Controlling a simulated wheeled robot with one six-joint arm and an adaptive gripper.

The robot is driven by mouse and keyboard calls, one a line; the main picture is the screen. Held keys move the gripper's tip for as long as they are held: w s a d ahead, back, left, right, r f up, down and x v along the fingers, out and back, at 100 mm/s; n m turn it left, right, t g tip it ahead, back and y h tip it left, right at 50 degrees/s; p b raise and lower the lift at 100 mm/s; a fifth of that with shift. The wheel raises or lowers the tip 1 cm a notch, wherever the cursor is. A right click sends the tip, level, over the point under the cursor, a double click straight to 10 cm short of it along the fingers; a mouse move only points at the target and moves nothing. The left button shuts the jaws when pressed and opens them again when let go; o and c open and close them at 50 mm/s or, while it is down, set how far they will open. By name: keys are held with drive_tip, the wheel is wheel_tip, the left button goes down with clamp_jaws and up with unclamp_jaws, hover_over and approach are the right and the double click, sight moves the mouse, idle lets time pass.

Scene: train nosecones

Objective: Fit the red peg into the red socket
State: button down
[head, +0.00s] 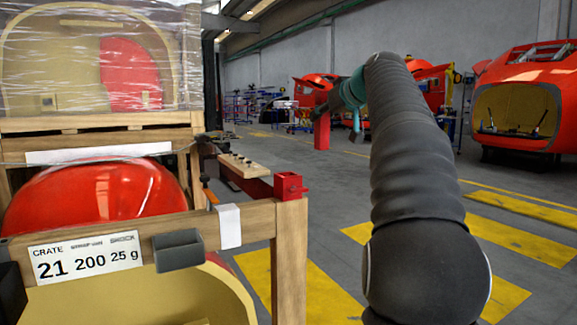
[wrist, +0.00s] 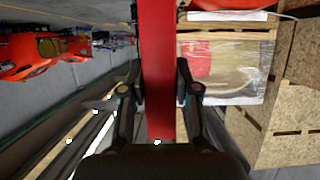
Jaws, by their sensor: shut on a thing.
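The red peg (head: 322,132) is a long square red bar. In the head view it hangs upright in the air, above and to the right of the red socket in the picture. My gripper (head: 347,95) is shut on it. In the wrist view the peg (wrist: 158,50) runs between the two fingers of my gripper (wrist: 159,84), which press on its sides. The red socket (head: 290,187) is a small red block with an opening on top, on the front right corner post of the crate. Peg and socket are apart. I cannot make out the socket in the wrist view.
The wooden crate (head: 140,233) holds a red nosecone (head: 100,195); a wrapped crate (head: 95,125) stands behind it. A wooden strip with black knobs (head: 243,166), an orange-handled tool (head: 209,190) and a grey box (head: 178,250) are along the crate. Open floor lies to the right.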

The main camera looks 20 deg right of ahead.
drive_tip(key=w+a+f+b, duration=0.2)
drive_tip(key=w+a+f, duration=0.1)
drive_tip(key=a+f, duration=0.5)
drive_tip(key=shift+w+f, duration=0.15)
drive_tip(key=shift+f, duration=0.7)
drive_tip(key=c, duration=1.2)
unclamp_jaws()
drive_tip(key=shift+a+f, duration=0.1)
drive_tip(key=o, duration=0.3)
drive_tip(key=shift+w, duration=0.2)
drive_tip(key=shift+o, duration=0.2)
drive_tip(key=shift+s+r, duration=0.15)
drive_tip(key=shift+r, duration=0.1)
drive_tip(key=shift+r, duration=0.1)
